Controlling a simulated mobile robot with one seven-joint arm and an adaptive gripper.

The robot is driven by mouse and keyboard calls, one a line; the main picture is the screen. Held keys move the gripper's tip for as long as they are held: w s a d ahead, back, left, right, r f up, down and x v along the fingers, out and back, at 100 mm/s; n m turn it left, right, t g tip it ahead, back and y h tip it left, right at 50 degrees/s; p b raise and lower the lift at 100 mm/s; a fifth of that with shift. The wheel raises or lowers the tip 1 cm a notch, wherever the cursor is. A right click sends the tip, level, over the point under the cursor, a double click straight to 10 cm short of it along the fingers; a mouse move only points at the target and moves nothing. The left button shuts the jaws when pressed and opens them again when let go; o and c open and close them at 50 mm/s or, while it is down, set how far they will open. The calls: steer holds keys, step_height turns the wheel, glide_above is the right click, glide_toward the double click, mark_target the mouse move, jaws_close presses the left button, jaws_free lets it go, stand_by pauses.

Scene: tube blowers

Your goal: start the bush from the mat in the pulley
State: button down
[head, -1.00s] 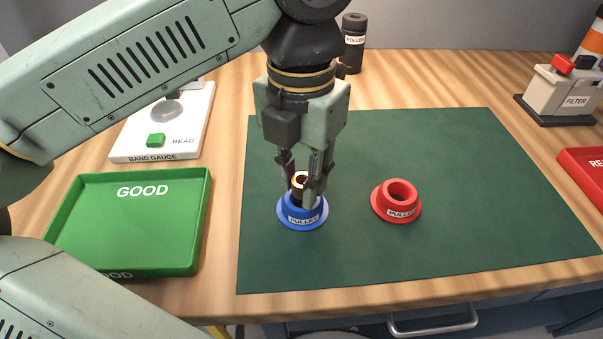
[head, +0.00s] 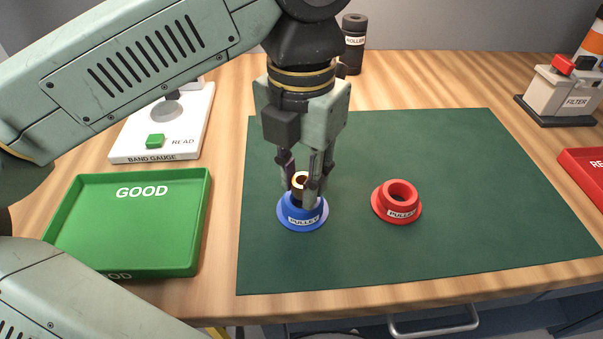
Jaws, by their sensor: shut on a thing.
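My gripper (head: 303,192) points down over the mat (head: 470,160) and is shut on the bush (head: 299,181), a small ring with a brassy rim and a dark bore. The bush sits at the top opening of the blue pulley (head: 302,215); the fingers hide much of it, and I cannot tell how deep it is in. The blue pulley stands upright on the green mat with its label facing me. A red pulley (head: 398,202) stands upright to its right, its bore open and empty.
A green tray (head: 125,262) marked GOOD lies left of the mat, with a white band gauge (head: 185,130) behind it. A black roller (head: 354,45) stands at the back. A filter unit (head: 560,95) and a red tray (head: 585,170) are at the right. The mat's right side is clear.

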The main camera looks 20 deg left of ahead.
steer(key=shift+f+b, duration=0.75)
steer(key=shift+f, duration=0.05)
steer(key=shift+r, duration=0.15)
steer(key=shift+r+p, duration=0.35)
steer(key=shift+r, duration=0.05)
steer(key=shift+f+b, duration=0.6)
steer(key=shift+b, duration=0.2)
stand_by(1.8)
steer(key=shift+r, duration=0.15)
steer(key=shift+r+p, duration=0.4)
steer(key=shift+r, duration=0.05)
stand_by(0.9)
steer(key=shift+f+b, duration=0.55)
steer(key=shift+b, duration=0.15)
stand_by(0.7)
steer(key=shift+r, duration=0.15)
